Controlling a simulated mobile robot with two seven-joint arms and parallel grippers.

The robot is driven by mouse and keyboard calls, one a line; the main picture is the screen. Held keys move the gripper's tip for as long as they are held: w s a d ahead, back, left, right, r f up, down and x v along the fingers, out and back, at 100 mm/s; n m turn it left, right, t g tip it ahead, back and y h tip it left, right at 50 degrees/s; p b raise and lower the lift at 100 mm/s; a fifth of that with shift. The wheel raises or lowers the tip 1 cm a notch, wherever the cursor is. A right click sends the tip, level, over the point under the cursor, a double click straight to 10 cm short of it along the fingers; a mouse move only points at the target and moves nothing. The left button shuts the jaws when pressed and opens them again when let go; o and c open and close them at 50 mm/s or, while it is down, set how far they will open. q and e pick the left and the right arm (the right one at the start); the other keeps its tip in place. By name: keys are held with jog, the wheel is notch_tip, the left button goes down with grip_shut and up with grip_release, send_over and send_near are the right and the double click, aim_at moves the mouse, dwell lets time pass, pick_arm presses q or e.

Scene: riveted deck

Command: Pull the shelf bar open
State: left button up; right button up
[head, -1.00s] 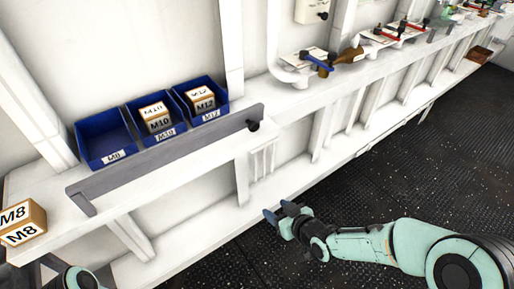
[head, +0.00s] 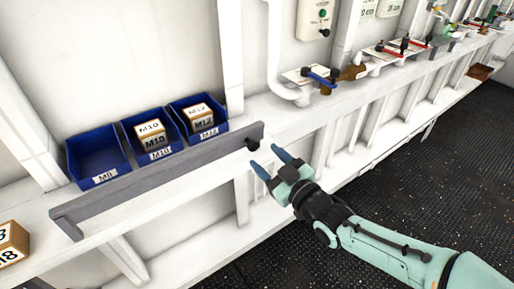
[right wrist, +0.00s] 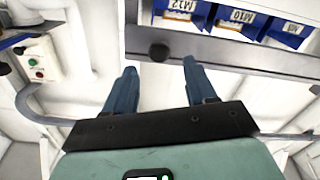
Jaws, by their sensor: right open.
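The grey shelf bar (head: 165,181) runs along the front edge of the white shelf, in front of the blue bins. A black round knob (head: 252,144) sits at its right end; it also shows in the right wrist view (right wrist: 159,51), straight ahead between the two fingers. My right gripper (head: 271,162) is open and empty, its blue fingertips just right of and below the knob, apart from it. In the right wrist view my right gripper (right wrist: 160,72) has its fingers spread on both sides below the knob. My left gripper is not in view.
Three blue bins, the left one (head: 96,158) empty, stand behind the bar. An M8 box (head: 12,243) sits at the left shelf end. Valves with blue (head: 322,77) and red handles line the shelf to the right. The dark floor (head: 420,150) is clear.

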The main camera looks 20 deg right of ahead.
aim_at(254, 147)
jog(key=x, duration=0.5)
jog(key=shift+p, duration=0.3)
grip_shut()
